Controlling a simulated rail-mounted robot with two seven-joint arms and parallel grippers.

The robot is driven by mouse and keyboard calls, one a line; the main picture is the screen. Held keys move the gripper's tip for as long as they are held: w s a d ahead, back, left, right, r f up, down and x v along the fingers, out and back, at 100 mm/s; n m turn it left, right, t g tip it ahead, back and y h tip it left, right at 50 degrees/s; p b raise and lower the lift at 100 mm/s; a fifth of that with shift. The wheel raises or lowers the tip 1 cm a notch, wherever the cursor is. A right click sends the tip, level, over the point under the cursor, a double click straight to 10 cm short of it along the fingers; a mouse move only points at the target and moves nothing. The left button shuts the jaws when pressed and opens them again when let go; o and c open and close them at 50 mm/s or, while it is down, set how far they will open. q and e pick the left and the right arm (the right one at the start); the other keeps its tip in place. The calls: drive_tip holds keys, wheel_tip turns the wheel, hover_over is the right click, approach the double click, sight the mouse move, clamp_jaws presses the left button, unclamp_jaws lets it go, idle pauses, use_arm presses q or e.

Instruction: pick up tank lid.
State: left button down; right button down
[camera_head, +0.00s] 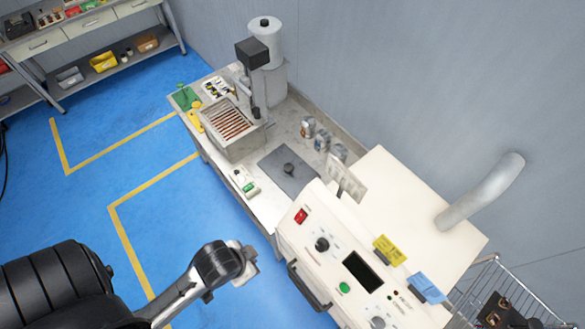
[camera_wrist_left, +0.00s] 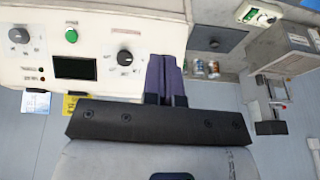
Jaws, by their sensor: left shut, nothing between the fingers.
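The tank lid (camera_head: 275,177) is a flat dark grey panel with a round black knob. It lies on the bench top, between the open tank (camera_head: 219,143) and the cream control cabinet. In the left wrist view, the lid (camera_wrist_left: 228,45) shows near the top, right of the fingers. My left gripper (camera_head: 247,263) is in front of the bench edge, over the blue floor and apart from the lid. Its two purple fingers (camera_wrist_left: 165,76) are together with nothing between them. My right gripper is in neither view.
The cream control cabinet (camera_head: 385,190) with knobs and a front handle stands right of the lid. Several small cans (camera_head: 308,127) stand behind the lid. A small control box (camera_head: 243,183) sits at the bench's front edge. The floor in front is clear.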

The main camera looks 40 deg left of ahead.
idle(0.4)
use_arm(q)
drive_tip(key=shift+c, duration=1.8)
unclamp_jaws()
